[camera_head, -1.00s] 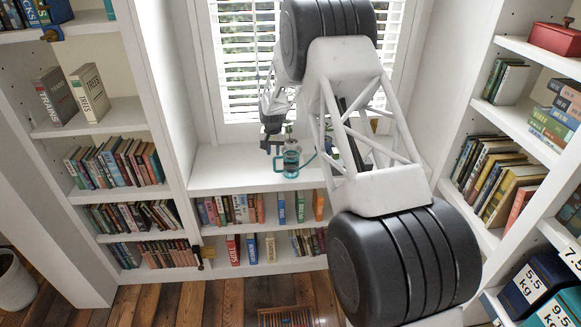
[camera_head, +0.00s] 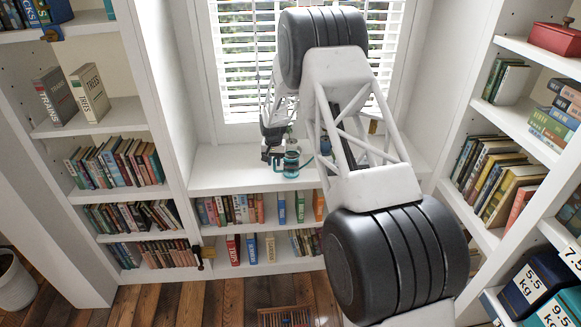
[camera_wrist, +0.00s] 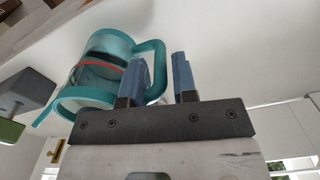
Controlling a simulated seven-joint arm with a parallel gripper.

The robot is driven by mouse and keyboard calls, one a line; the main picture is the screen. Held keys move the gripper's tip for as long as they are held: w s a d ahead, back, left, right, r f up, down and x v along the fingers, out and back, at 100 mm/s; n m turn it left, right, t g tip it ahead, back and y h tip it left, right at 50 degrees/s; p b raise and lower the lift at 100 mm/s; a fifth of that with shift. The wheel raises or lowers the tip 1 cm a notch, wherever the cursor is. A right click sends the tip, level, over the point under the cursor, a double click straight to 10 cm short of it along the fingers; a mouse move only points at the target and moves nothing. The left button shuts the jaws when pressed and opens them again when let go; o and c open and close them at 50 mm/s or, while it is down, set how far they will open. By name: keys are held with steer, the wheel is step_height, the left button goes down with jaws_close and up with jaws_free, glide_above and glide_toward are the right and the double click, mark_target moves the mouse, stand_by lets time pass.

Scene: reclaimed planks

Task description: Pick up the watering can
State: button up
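The watering can (camera_head: 291,163) is teal with a clear body and stands on the white window-seat shelf, partly hidden by my arm. In the wrist view the can (camera_wrist: 75,99) lies left of the fingers, with its teal handle loop reaching between them. My gripper (camera_wrist: 160,57) has two blue finger pads set apart. One finger overlaps the inside of the loop and the other is beyond its outer side, with a visible gap to the handle. In the head view my gripper (camera_head: 272,156) is low, at the can's left side.
The white window-seat shelf (camera_head: 222,180) is clear left of the can. White bookcases with books (camera_head: 120,163) stand on both sides. A grey block with a green part (camera_wrist: 27,92) is beyond the can in the wrist view. Window blinds (camera_head: 240,60) are close behind my arm.

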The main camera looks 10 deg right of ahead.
steer(key=shift+f, duration=0.1)
stand_by(0.5)
jaws_close()
